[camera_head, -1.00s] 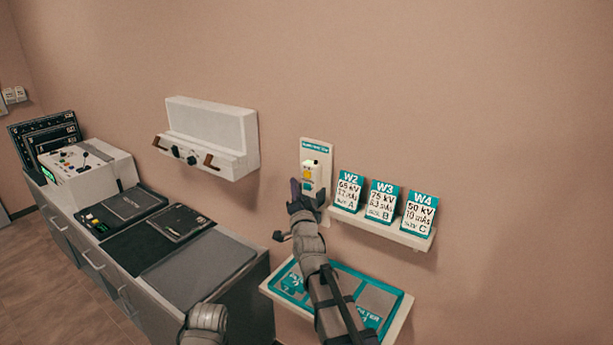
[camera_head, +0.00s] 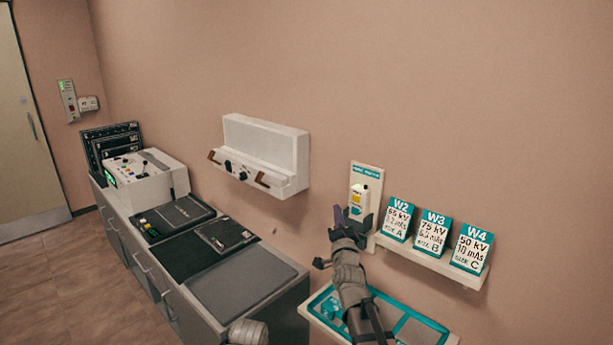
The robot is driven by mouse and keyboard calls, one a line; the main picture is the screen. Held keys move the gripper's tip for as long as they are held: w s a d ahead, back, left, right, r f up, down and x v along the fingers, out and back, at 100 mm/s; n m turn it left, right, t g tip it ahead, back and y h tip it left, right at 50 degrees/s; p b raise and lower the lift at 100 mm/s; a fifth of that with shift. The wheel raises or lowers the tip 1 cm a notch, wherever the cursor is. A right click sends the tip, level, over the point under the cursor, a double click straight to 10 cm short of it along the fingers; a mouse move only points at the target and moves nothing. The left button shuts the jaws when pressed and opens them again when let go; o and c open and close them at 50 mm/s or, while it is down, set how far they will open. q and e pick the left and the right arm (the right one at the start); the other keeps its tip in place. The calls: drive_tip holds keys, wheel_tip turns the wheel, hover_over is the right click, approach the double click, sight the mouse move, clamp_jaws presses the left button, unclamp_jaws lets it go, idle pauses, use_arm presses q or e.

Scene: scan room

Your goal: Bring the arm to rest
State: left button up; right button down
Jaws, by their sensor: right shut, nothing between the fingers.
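My right arm reaches up from the bottom of the head view. Its dark gripper (camera_head: 353,215) is shut and empty, in front of the lower part of a small white and yellow handset (camera_head: 364,193) on a wall plate (camera_head: 367,171). I cannot tell whether the gripper touches the handset; part of the handset is hidden behind it. A grey rounded link of mine shows at the bottom edge, left of the right arm. My left gripper is not in view.
A shelf (camera_head: 430,262) with cards W2, W3 and W4 is right of the gripper. A teal-lined tray (camera_head: 426,327) lies below the forearm. A counter (camera_head: 192,317) with a control console (camera_head: 141,181) is at left, under a white wall unit (camera_head: 266,143). The wall above is bare.

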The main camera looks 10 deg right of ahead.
drive_tip(key=s+a+f+n+g+y, duration=0.3)
drive_tip(key=s+a+f+n+g, duration=0.4)
drive_tip(key=f, duration=0.3)
drive_tip(key=s+a+f+n+g+y, duration=0.2)
drive_tip(key=s+a+f+n+g, duration=0.3)
drive_tip(key=a+f, duration=0.5)
drive_tip(key=s+f+n+g+h, duration=0.2)
drive_tip(key=s+f+g, duration=0.1)
drive_tip(key=s, duration=0.8)
drive_tip(key=s+d+f+n+g+h, duration=0.1)
drive_tip(key=s+g, duration=0.4)
drive_tip(key=s, duration=0.6)
wheel_tip(320, 180, down, 2)
drive_tip(key=shift+d+f+n+g+h, duration=0.25)
drive_tip(key=shift+n+h, duration=0.25)
drive_tip(key=shift+n, duration=0.3)
